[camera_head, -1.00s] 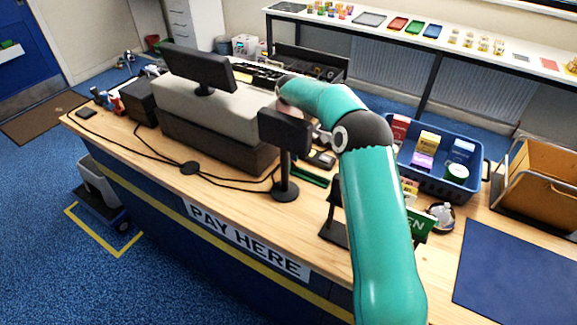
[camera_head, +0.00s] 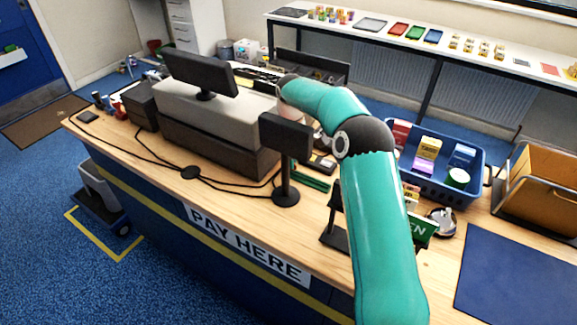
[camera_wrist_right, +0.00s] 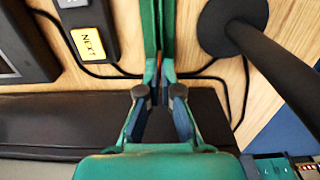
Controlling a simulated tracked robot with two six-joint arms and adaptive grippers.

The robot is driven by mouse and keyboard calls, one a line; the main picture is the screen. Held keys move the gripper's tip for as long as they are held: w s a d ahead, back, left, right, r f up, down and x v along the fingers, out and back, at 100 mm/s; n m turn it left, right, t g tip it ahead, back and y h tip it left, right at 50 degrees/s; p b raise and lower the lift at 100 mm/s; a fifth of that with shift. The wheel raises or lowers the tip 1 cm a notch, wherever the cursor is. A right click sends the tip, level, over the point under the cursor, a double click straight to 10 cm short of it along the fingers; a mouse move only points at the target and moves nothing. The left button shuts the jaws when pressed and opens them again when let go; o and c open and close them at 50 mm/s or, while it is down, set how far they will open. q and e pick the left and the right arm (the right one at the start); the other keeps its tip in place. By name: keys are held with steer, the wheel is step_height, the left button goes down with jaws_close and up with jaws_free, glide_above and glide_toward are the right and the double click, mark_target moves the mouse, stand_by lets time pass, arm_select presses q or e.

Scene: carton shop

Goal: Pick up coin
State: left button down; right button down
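No coin can be made out for certain in either view. In the right wrist view my right gripper (camera_wrist_right: 160,72) points down over the wooden counter, its fingertips close together at a green slotted strip (camera_wrist_right: 151,25). A small coppery edge shows around the fingertips, too small to tell whether it is a coin or whether it is held. In the head view the green strip (camera_head: 310,181) lies behind the pole display (camera_head: 285,135); my teal right arm (camera_head: 375,190) reaches over there and its gripper is hidden. My left gripper is not in view.
The pole display's round base stands close beside the right gripper. A till (camera_head: 215,115) with cables lies left. A keypad marked NEXT (camera_wrist_right: 90,43) is nearby. A blue crate (camera_head: 437,185) of goods, a small bell (camera_head: 440,222) and a blue mat (camera_head: 515,275) are right.

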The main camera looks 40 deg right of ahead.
step_height(320, 180, up, 19)
steer(key=p, duration=0.4)
steer(key=shift+f+p, duration=0.15)
steer(key=shift+p, duration=0.2)
